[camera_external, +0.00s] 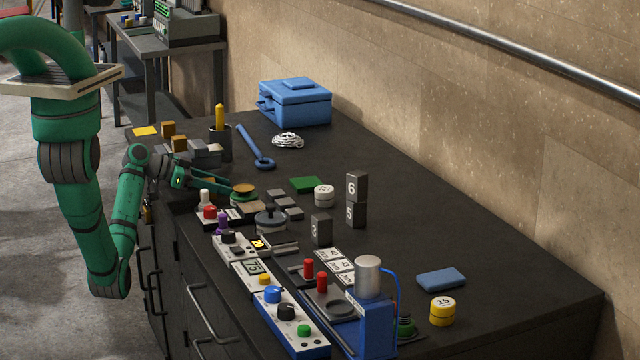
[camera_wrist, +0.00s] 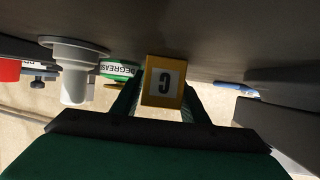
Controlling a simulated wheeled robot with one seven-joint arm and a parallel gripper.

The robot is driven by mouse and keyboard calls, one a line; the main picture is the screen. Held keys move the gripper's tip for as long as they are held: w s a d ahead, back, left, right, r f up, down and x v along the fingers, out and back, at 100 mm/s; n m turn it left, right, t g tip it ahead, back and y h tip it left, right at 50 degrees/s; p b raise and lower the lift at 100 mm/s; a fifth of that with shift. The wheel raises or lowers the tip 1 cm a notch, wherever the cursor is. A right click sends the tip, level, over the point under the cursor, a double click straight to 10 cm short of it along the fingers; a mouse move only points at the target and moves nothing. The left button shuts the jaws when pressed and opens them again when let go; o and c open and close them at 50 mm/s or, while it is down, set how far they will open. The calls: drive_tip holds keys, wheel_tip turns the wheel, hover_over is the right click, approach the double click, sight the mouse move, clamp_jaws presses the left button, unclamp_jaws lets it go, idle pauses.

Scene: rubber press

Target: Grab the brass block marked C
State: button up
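The brass block marked C (camera_wrist: 163,82) is at the centre of the wrist view, its white label facing the camera and the letter upside down. The fingers of my gripper (camera_wrist: 160,98) flank it on both sides, with little or no visible gap. I cannot tell whether they press on it. The block is close to the dark tabletop, but contact is unclear. In the external view my gripper (camera_external: 222,184) is low over the left part of the bench. The marked block cannot be made out there.
Control panels (camera_external: 290,320) line the bench front.

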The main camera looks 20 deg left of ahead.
clamp_jaws()
drive_tip(key=shift+r, duration=0.1)
